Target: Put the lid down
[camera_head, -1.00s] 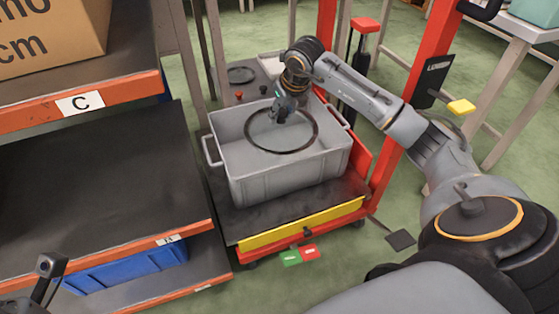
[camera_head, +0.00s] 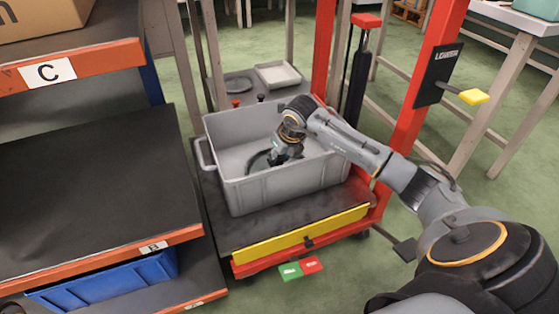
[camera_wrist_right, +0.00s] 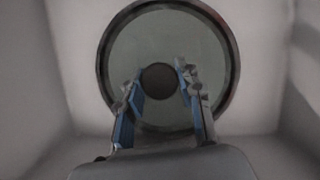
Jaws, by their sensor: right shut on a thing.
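The lid is a round glass disc with a dark rim and a dark centre knob. In the head view part of its rim (camera_head: 256,163) shows low inside the grey crate (camera_head: 262,189), left of my right gripper (camera_head: 282,158). My wrist and the crate's front wall hide the rest. In the right wrist view the lid (camera_wrist_right: 160,35) faces the camera, and its knob (camera_wrist_right: 158,80) sits between the fingers of my right gripper (camera_wrist_right: 160,77), which is shut on it. I cannot tell whether the lid touches the crate floor.
The crate stands on a dark platform (camera_head: 275,222) with a yellow front strip and red frame. A black shelf (camera_head: 90,190) is close on the left, with a blue bin (camera_head: 105,283) below. A white tray (camera_head: 278,75) lies behind the crate.

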